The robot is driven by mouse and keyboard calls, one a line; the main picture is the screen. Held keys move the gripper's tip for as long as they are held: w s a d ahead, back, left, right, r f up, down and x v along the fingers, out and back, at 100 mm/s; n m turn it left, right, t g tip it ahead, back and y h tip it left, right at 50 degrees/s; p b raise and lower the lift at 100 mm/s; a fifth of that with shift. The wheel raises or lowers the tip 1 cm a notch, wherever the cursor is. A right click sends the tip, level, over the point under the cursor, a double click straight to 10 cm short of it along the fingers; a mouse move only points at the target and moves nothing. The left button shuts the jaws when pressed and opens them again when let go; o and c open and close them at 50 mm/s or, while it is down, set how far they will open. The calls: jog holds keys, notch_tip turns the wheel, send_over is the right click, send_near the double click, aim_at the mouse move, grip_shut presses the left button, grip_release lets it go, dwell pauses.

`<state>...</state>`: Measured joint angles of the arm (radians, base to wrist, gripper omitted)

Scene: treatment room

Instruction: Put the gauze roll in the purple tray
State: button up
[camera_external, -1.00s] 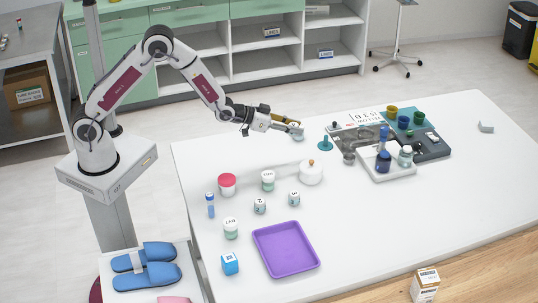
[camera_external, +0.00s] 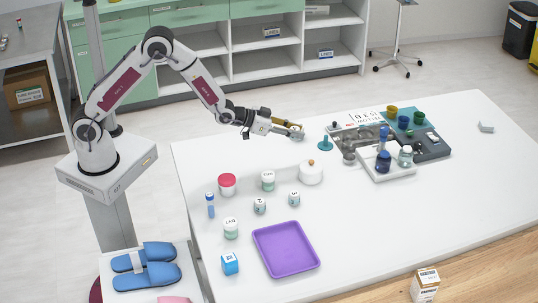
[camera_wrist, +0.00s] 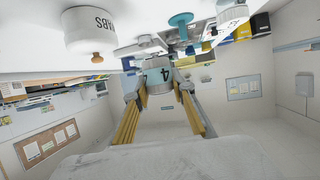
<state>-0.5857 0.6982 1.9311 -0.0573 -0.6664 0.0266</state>
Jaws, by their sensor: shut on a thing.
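The purple tray (camera_external: 286,249) lies empty on the white table near its front edge. My gripper (camera_external: 294,131) is over the back part of the table, well behind the tray. In the wrist view my gripper (camera_wrist: 160,97) has its yellow fingers on either side of a small pale cylinder (camera_wrist: 159,76) with a teal band and the mark 4, and is shut on it. Its grey end also shows in the external view. I cannot tell whether this cylinder is the gauze roll, and no other thing is clearly one.
A white knobbed jar (camera_external: 311,174), several small jars, a red-lidded jar (camera_external: 227,183) and a blue box (camera_external: 230,263) stand between gripper and tray or beside it. A teal stand (camera_external: 326,143) and a loaded grey tray (camera_external: 430,145) are to the right.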

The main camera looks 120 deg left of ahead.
jog(key=w+d+m+t+h, duration=0.1)
jog(key=w+d+h, duration=0.1)
jog(key=w+d, duration=0.5)
jog(key=w+d+m+t+h, duration=0.1)
jog(key=w+d+m, duration=0.1)
jog(key=d, duration=0.9)
jog(key=m+h, duration=0.1)
jog(key=h, duration=0.1)
send_over(279, 238)
jog(key=shift+a+r, duration=0.1)
jog(key=shift+r, duration=0.25)
jog(key=shift+f, duration=3.15)
jog(key=shift+f+m, duration=0.3)
jog(key=shift+f, duration=1.55)
jog(key=shift+f, duration=0.15)
